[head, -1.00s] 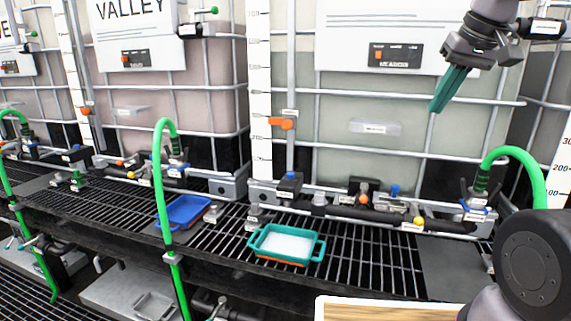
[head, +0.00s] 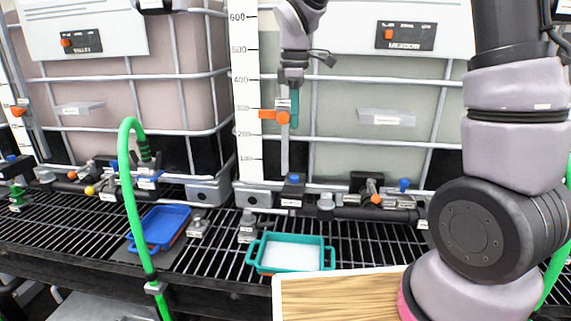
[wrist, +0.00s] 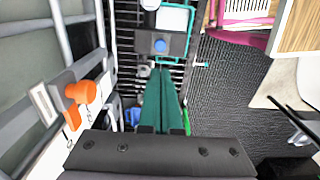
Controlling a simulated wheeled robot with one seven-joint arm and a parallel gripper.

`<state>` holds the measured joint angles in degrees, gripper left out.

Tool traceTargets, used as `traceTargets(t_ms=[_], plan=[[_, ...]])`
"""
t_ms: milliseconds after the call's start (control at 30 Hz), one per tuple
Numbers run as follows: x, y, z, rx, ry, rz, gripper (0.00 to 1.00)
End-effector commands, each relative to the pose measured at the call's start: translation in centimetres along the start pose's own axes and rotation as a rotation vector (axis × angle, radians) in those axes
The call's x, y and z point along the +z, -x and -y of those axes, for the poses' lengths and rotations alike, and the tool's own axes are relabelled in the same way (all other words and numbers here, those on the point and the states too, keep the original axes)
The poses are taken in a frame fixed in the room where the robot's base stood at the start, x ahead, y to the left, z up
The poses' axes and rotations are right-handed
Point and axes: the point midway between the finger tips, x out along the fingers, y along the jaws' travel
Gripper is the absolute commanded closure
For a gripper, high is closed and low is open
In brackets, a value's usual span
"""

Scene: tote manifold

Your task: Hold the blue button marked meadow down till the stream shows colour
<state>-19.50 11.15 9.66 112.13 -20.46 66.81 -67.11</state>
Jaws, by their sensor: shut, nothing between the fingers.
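A blue button (head: 294,178) tops a small dark box at the foot of the upright pipe, in front of the tote whose panel reads MEADOW (head: 407,36). The box's own label is too small to read. In the wrist view the blue button (wrist: 160,45) lies just beyond the fingertips. My gripper (head: 294,122) has teal fingers, pointing down, shut and empty. It hangs above the button, clear of it. No coloured stream shows.
An orange valve handle (head: 268,115) sits close beside my fingers; it also shows in the wrist view (wrist: 82,92). Another blue knob (head: 404,185) stands on the pipework to the right. A blue tray (head: 160,228) and green hose (head: 130,190) are at left. A wooden board (head: 340,297) is in front.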

Motion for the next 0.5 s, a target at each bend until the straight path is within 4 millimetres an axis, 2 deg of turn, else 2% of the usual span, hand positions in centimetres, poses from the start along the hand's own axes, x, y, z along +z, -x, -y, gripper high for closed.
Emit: traceTargets(t_ms=[333, 500], plan=[[0.0, -0.2, 0.0, 0.0, 0.0, 0.0, 1.0], [0.0, -1.9, 0.1, -0.002, 0.0, 0.002, 1.0]])
